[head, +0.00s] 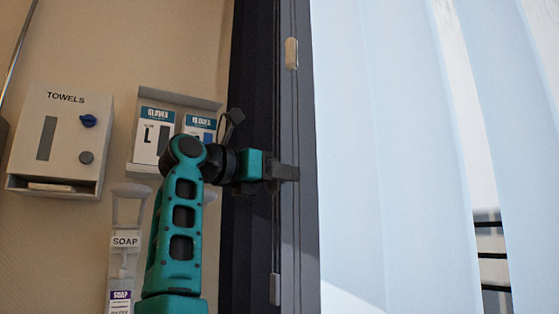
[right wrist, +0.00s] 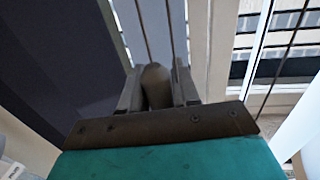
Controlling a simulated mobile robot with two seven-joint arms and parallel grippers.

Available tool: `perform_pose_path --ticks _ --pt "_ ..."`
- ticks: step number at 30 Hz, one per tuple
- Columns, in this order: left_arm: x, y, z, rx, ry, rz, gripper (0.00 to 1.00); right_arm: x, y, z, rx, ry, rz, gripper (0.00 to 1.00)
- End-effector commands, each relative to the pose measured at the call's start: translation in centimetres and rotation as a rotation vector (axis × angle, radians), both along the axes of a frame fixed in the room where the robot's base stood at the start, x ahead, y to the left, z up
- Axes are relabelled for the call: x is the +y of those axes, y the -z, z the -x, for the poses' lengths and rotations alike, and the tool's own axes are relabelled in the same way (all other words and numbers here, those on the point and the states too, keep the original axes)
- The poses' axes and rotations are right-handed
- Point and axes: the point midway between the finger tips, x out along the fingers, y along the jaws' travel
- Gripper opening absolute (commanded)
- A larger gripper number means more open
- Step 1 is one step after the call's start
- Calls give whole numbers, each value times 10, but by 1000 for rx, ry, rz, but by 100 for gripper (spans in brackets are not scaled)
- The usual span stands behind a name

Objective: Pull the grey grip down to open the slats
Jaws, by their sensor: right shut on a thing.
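My right gripper (head: 286,173) is in front of the dark window frame, at the left edge of the blind. In the right wrist view it is shut on a rounded grey grip (right wrist: 155,86), which sits between its two fingers. In the head view the gripper hides this grip. The pale blue vertical slats (head: 400,150) hang to the right and cover most of the window, with narrow gaps at the right. My left gripper is not in view.
A beige piece (head: 291,53) hangs above my gripper and a light grey piece (head: 275,289) below it. A towel dispenser (head: 62,140), glove boxes (head: 152,135) and a soap dispenser (head: 123,255) are on the wall to the left, close to my right arm.

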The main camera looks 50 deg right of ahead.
Motion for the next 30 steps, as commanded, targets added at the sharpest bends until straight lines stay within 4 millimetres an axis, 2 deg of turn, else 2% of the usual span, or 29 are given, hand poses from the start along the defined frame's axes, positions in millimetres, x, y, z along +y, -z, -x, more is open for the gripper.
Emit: perform_pose_path --ticks 1,3,9,15,25,26,30 --pt "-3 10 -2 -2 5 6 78 0 22 -1 2 0 -4 0" --pt "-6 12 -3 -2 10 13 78 0 35 -1 2 -1 -4 0" --pt "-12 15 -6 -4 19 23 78 0 57 0 3 0 -3 0" --pt "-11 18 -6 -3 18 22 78 0 63 0 1 0 -3 0" --pt "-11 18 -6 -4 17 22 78 0 63 0 1 0 -3 0" --pt "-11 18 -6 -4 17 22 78 0 63 0 1 0 -3 34" --pt "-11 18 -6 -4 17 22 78 0 62 0 0 0 -2 47"
